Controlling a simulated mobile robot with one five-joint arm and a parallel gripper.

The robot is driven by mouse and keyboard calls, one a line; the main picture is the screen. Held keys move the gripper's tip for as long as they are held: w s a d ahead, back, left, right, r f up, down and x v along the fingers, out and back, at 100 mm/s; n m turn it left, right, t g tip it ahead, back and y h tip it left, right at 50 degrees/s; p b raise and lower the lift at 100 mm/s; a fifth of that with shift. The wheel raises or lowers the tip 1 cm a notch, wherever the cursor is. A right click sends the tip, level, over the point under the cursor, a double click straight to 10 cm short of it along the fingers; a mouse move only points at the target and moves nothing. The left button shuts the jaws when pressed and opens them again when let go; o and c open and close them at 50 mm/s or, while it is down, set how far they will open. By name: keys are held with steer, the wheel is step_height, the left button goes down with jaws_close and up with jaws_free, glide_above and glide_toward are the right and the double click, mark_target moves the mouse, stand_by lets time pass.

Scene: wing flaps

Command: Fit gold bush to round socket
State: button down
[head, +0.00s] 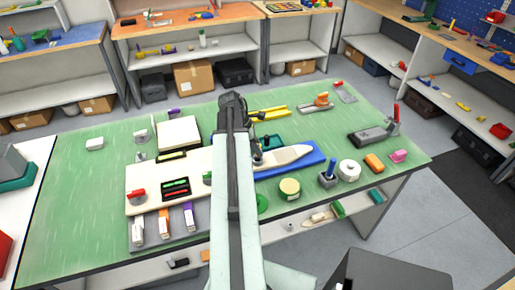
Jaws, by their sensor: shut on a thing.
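My arm reaches over the green-topped bench, and my dark gripper (257,149) is low over its middle, beside the pale wing-shaped piece (287,159). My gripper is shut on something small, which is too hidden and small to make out. I cannot pick out a gold bush for certain. I cannot identify the round socket either; my arm covers part of the bench there. The pale wing-shaped piece lies on a blue base (314,155), just right of my arm.
Right of my arm stand a pale yellow round tin (289,188), a grey block with a blue peg (328,177), a white roll (349,169) and an orange block (374,162). A grey clamp with a red handle (376,132) stands farther right.

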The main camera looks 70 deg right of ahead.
steer(key=shift+f+b, duration=1.4)
steer(key=shift+f, duration=0.1)
steer(key=shift+r+p, duration=0.8)
step_height(320, 180, up, 5)
steer(key=p, duration=0.5)
steer(key=shift+r, duration=0.15)
step_height(320, 180, down, 5)
steer(key=b, duration=0.4)
steer(key=shift+b, duration=0.35)
stand_by(0.4)
